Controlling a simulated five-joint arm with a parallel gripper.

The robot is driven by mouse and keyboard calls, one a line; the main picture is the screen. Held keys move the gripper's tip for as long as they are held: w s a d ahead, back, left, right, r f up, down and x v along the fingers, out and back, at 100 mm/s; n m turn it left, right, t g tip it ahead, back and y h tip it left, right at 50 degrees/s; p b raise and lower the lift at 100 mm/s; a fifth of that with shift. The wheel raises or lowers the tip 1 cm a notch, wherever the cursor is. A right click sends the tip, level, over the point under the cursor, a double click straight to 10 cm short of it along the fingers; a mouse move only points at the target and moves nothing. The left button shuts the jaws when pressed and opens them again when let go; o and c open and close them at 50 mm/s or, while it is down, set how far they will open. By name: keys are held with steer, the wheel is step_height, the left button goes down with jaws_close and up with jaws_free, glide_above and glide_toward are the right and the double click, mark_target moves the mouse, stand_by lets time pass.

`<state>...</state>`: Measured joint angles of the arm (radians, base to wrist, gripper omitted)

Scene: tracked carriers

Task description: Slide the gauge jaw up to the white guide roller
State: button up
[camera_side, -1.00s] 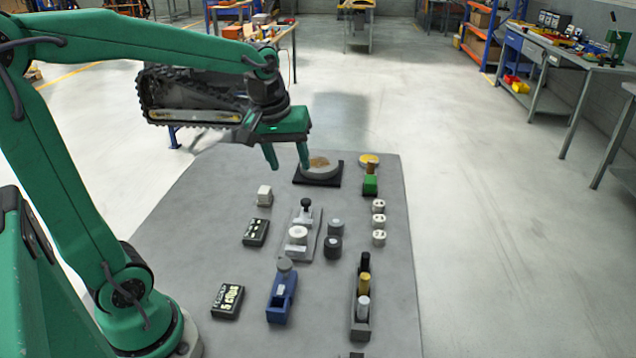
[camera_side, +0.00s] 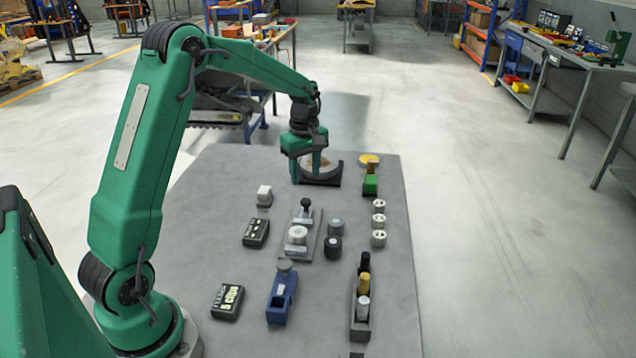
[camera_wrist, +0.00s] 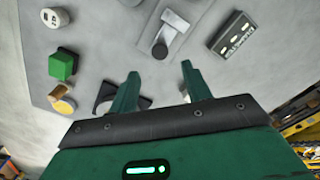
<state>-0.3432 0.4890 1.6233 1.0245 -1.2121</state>
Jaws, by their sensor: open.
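The gauge is a grey plate (camera_side: 304,250) lying near the middle of the mat. On it stand a jaw with a black knob (camera_side: 306,203) at the far end and a short white guide roller (camera_side: 298,233) nearer the camera. A gap shows between jaw and roller. My gripper (camera_side: 306,178) points down, open and empty, beyond the knob and in front of the round disc. In the wrist view, my open fingers (camera_wrist: 160,70) are on either side of the line to the black knob (camera_wrist: 160,50), without touching it. The roller is not clearly seen there.
A disc on a black base (camera_side: 334,182) is just behind my gripper. A white cube (camera_side: 264,194) and black box (camera_side: 256,232) stand left of the gauge. Grey cylinders (camera_side: 333,246) stand close on its right, a green block (camera_side: 370,186) farther right. A blue holder (camera_side: 281,298) is in front.

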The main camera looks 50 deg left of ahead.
mark_target(306, 200)
steer(key=shift+w+a+f, duration=0.1)
steer(key=shift+a+f, duration=0.05)
steer(key=shift+f, duration=0.05)
steer(key=shift+f, duration=0.1)
steer(key=shift+f, duration=3.8)
